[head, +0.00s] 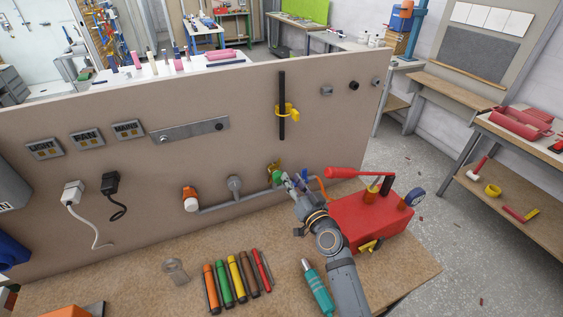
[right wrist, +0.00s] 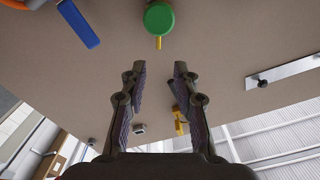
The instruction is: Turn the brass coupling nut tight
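My right gripper (head: 292,182) is at the panel, by the right end of a grey pipe (head: 254,198). In the right wrist view my right gripper (right wrist: 159,78) is open, its two fingers apart with nothing between them. A round green part (head: 276,178) sits just beside the fingertips; in the right wrist view the green part (right wrist: 159,18) is beyond them, with a small yellow piece (right wrist: 158,43) against it. I cannot clearly pick out the brass coupling nut; my gripper hides part of this spot. My left gripper is not in view.
Several coloured tubes (head: 238,280) and a teal-handled tool (head: 317,288) lie on the bench. The upright panel (head: 180,100) bounds the back. A blue handle (right wrist: 78,24) is near the gripper.

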